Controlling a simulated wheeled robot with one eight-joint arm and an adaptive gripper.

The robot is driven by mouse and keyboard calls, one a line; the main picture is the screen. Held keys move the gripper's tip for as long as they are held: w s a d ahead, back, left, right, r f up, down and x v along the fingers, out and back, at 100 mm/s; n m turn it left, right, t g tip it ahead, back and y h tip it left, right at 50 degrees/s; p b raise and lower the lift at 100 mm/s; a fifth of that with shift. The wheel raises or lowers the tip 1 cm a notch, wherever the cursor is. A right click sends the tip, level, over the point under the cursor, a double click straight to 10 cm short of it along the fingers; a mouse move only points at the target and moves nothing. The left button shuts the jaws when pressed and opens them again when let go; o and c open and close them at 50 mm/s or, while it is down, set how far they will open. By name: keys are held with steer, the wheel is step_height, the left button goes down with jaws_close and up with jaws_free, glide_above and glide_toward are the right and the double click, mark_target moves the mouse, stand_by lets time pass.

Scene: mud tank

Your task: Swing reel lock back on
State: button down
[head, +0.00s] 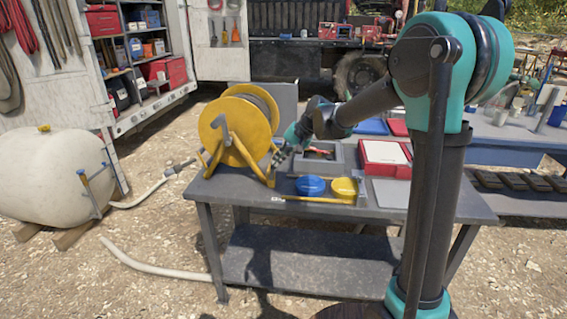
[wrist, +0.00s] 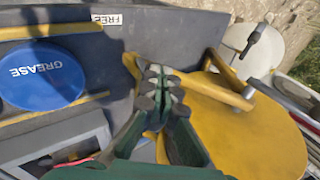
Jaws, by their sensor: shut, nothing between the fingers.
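The yellow hose reel (head: 238,128) stands on the left end of the grey workbench, and its yellow disc (wrist: 250,135) fills the right of the wrist view. A yellow frame with a bar (wrist: 222,82) stands beside the disc. My gripper (head: 281,158) is just right of the reel, above the bench. Its fingers (wrist: 160,82) are shut and empty, close to the yellow frame; I cannot tell whether they touch it. A white label reading FREE (wrist: 107,19) is on the bench's front edge. A thin yellow bar (head: 315,200) runs along that edge. I cannot tell which part is the reel lock.
A blue GREASE lid (head: 311,186), a yellow lid (head: 344,188), a grey tray (head: 312,168) and a red box (head: 384,158) crowd the bench right of my gripper. A cream tank (head: 50,172) stands on the ground at left. Gravel before the bench is mostly clear.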

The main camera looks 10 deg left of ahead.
steer(key=a+h, duration=0.4)
steer(key=a, duration=0.1)
steer(key=shift+w+r, duration=0.1)
steer(key=shift+r, duration=0.1)
stand_by(0.5)
steer(key=shift+r, duration=0.15)
steer(key=shift+r, duration=0.7)
steer(key=d+v, duration=0.2)
steer(key=v, duration=1.1)
